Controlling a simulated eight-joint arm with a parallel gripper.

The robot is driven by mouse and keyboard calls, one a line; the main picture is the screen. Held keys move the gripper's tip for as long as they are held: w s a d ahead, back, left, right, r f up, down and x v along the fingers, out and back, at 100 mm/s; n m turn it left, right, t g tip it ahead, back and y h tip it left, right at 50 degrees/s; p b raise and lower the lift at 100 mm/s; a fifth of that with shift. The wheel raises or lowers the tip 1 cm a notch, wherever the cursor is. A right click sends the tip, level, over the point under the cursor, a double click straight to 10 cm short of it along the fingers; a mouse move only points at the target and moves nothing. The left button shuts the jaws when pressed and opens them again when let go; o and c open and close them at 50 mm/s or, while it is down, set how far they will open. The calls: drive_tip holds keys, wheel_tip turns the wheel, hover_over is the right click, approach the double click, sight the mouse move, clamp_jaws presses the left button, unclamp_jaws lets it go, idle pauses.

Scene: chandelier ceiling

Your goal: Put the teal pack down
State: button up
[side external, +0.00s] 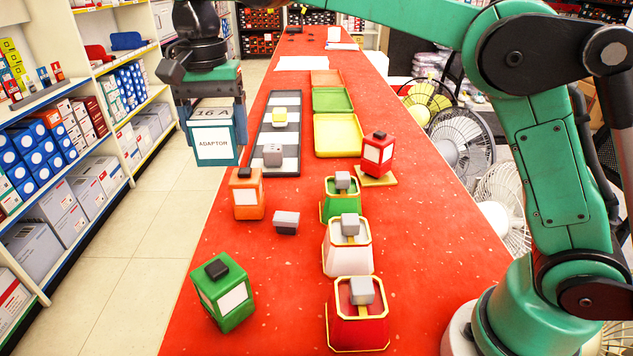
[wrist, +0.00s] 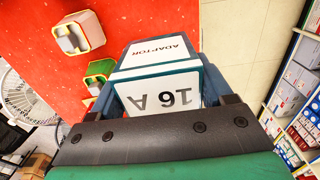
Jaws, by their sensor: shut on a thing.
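My gripper (side external: 211,112) is shut on the teal pack (side external: 214,146), which has white labels reading "16 A" and "ADAPTOR". It holds the pack upright and raised, at the left edge of the red table (side external: 290,262) in the side view. In the wrist view the pack (wrist: 160,85) sits between the fingers, with table on its left and tiled floor on its right. The pack's underside is hidden.
Green (side external: 223,292), orange (side external: 247,195) and red (side external: 378,152) packs stand on the table. Open-topped holders with grey blocks line the right side. A striped tray (side external: 291,137) and coloured trays (side external: 338,134) lie behind. Bare table lies between the green pack and holders.

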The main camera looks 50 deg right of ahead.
wheel_tip(320, 180, down, 19)
drive_tip(key=shift+f, duration=0.2)
drive_tip(key=shift+f, duration=0.1)
idle(0.3)
drive_tip(key=o, duration=1.2)
wheel_tip(320, 180, up, 12)
drive_tip(key=s+d+n+t, duration=0.2)
drive_tip(key=s+d+n, duration=0.1)
drive_tip(key=s, duration=0.1)
drive_tip(key=s+d+n+t, duration=0.2)
drive_tip(key=s+d, duration=0.2)
drive_tip(key=s+d+n+t, duration=0.2)
drive_tip(key=s+d+n, duration=0.1)
drive_tip(key=s, duration=0.2)
drive_tip(key=shift+s+d+n+t, duration=0.1)
drive_tip(key=shift+d+n+t, duration=0.2)
drive_tip(key=shift+d+t, duration=0.1)
drive_tip(key=shift+s+d+f, duration=0.1)
drive_tip(key=shift+s+f, duration=0.05)
drive_tip(key=shift+s, duration=0.05)
